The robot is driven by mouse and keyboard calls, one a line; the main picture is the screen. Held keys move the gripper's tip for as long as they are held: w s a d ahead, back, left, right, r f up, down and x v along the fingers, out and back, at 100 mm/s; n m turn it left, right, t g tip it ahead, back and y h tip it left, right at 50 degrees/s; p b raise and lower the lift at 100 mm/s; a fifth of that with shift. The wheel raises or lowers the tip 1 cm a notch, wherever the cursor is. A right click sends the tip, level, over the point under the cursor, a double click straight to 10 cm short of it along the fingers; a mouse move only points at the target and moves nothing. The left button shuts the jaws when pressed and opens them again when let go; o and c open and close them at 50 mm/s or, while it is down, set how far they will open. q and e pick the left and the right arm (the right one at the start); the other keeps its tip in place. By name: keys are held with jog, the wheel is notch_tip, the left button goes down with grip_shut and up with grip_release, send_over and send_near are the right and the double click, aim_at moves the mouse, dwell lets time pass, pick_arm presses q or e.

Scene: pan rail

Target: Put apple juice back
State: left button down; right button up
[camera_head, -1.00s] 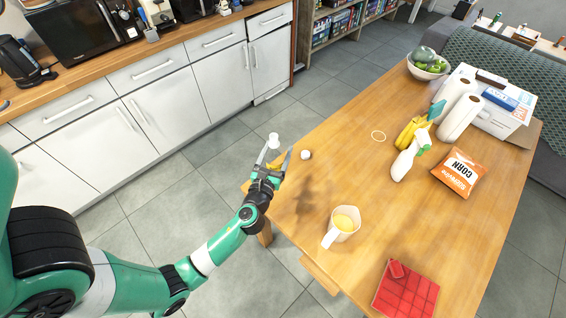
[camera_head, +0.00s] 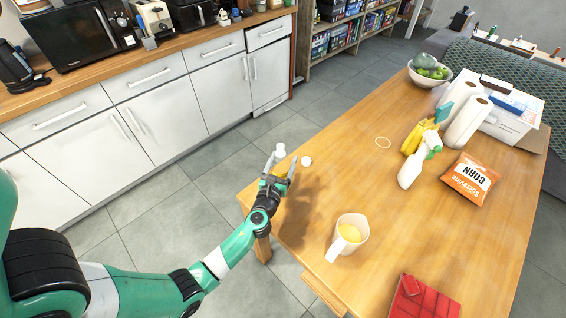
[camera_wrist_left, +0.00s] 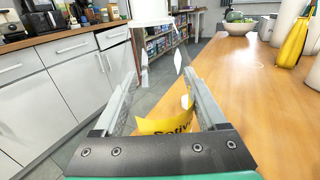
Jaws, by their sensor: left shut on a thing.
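My left gripper (camera_head: 280,167) is shut on a see-through bottle with a white top (camera_head: 281,149). In the left wrist view the bottle's yellow label (camera_wrist_left: 165,125) shows between the fingers, with only part of its lettering readable; I cannot tell that it is the apple juice. Its white top (camera_wrist_left: 150,10) is cut off by the upper picture edge. The gripper and bottle are near the table's left edge; I cannot tell whether the bottle touches the table. My right gripper is in neither current view.
A kitchen counter (camera_head: 100,65) runs along the left, across clear floor.

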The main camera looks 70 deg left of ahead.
pick_arm(q)
jog(key=shift+f, duration=0.2)
grip_release()
jog(key=shift+r, duration=0.15)
jog(key=p+v, duration=0.1)
jog(key=v, duration=1.1)
jog(key=shift+p, duration=0.4)
jog(key=shift+r, duration=0.1)
